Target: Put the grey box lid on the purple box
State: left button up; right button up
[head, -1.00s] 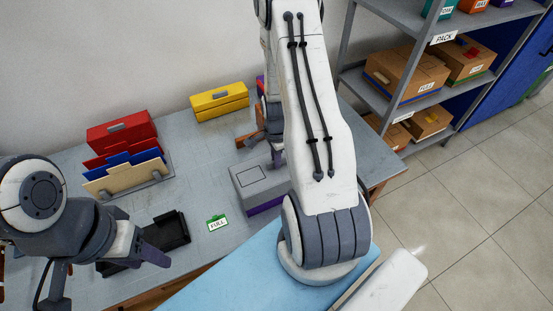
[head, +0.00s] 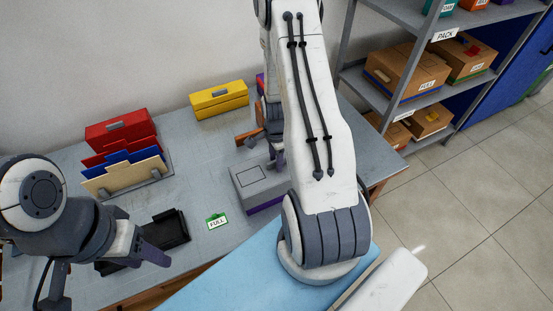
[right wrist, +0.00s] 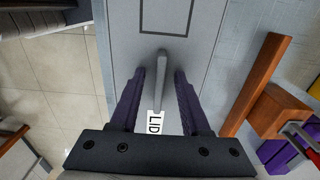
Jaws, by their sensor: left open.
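The grey box lid (head: 252,180) lies on the purple box (head: 266,207), whose purple side shows as a strip below it. In the right wrist view the lid (right wrist: 135,40) fills the middle, with a thin upright handle (right wrist: 161,75) and a "LID" label. My right gripper (right wrist: 160,74) has its two purple fingers apart, one on each side of the handle, with gaps visible. It also shows at the lid's back edge in the head view (head: 278,160), partly behind my right arm. My left gripper (head: 165,258) is open and empty near the black tray at the lower left.
A black tray (head: 168,232), a green "FULL" card (head: 216,221), a file rack (head: 135,183), a red box (head: 120,130) and a yellow box (head: 219,100) stand on the table. A brown wooden piece (right wrist: 265,90) lies beside the lid. Shelves with cartons (head: 407,72) stand at the right.

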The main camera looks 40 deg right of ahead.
jog(key=shift+r, duration=0.1)
notch_tip(320, 180, up, 10)
jog(key=b, duration=0.2)
jog(key=shift+r, duration=0.15)
dwell(0.6)
jog(key=s+a+r+n+b, duration=0.1)
jog(key=a+r+n, duration=0.3)
jog(key=a+n, duration=0.45)
jog(key=s+a+r+n+b, duration=0.1)
jog(key=s+a+r+n, duration=0.15)
jog(key=a+n, duration=0.65)
jog(key=s+a+r+n+y+b, duration=0.1)
jog(key=s+a+r+n, duration=0.2)
jog(key=s+a+n, duration=0.7)
jog(key=s+a, duration=0.2)
jog(key=s, duration=0.1)
jog(key=shift+a+r, duration=0.2)
jog(key=shift+r, duration=0.05)
